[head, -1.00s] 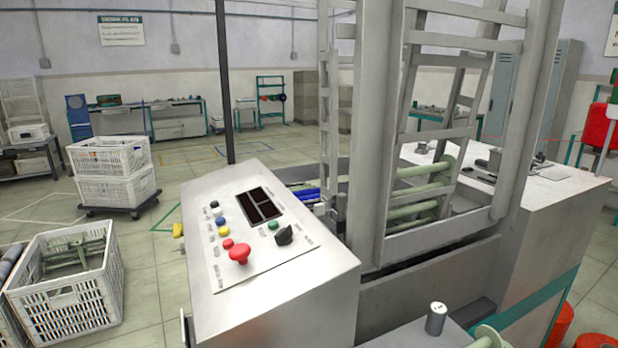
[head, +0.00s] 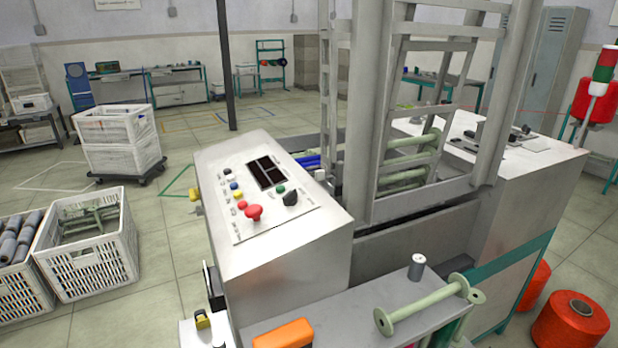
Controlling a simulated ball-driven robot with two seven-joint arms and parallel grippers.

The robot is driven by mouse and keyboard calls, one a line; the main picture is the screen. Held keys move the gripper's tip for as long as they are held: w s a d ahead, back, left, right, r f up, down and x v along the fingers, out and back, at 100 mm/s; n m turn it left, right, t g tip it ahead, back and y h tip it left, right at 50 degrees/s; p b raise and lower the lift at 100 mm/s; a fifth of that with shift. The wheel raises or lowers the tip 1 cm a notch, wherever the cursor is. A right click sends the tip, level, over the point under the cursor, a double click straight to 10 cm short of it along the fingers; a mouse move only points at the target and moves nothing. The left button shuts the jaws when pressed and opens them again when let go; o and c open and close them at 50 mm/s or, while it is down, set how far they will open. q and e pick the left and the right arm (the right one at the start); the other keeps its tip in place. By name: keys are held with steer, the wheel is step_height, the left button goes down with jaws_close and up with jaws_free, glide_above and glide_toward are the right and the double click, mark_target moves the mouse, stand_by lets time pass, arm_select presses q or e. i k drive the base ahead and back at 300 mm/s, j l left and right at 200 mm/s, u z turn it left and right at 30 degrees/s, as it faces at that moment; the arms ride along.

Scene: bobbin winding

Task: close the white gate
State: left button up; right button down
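The white gate appears to be the pale barred frame (head: 388,187) in the machine's tall upright posts (head: 370,120), right of centre in the head view. Its rails and several crossbars show between the posts. I cannot tell for sure which bars belong to the gate and which to the fixed frame, or how far the gate stands open. Green rollers (head: 405,177) show behind the bars. Neither of my grippers is in the picture.
A control panel with a red button (head: 253,212) stands left of the posts. In front lie a green bobbin (head: 430,305) and an orange object (head: 283,333). Orange spools (head: 570,318) stand at lower right. White crates (head: 92,240) stand on the floor at left.

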mark_target(319, 175)
steer(key=k, duration=1.05)
steer(key=i+z, duration=0.1)
steer(key=z, duration=1.65)
steer(key=j, duration=1.85)
steer(key=i+j, duration=0.15)
steer(key=j, duration=3.6)
steer(key=i+j, duration=0.1)
steer(key=j, duration=1.75)
